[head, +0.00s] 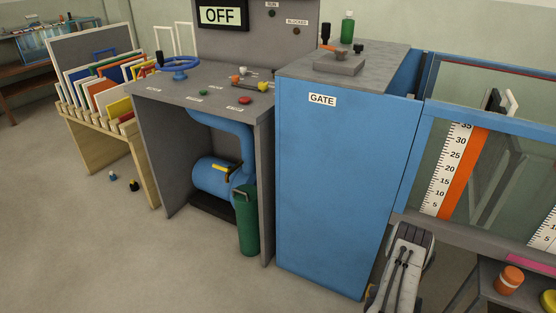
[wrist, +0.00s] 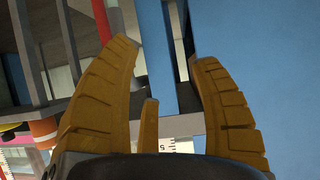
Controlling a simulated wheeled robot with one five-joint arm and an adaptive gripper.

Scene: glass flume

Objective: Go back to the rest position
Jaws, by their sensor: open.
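My gripper (wrist: 165,55) shows in the wrist view with its yellow-brown ribbed fingers spread apart and nothing between them. Blue panels and a narrow gap lie beyond the fingertips. In the head view my arm (head: 402,268) stands low at the right, beside the blue gate cabinet (head: 335,190). The fingers are mostly hidden there, with only a bit of yellow at the cabinet's lower right edge.
The glass flume (head: 500,170) with scales is at the right. A low table holds an orange container (head: 509,279) and a yellow one (head: 548,300). A grey control bench (head: 200,85) with a green cylinder (head: 247,222) stands left. Floor (head: 70,240) at the left is mostly clear.

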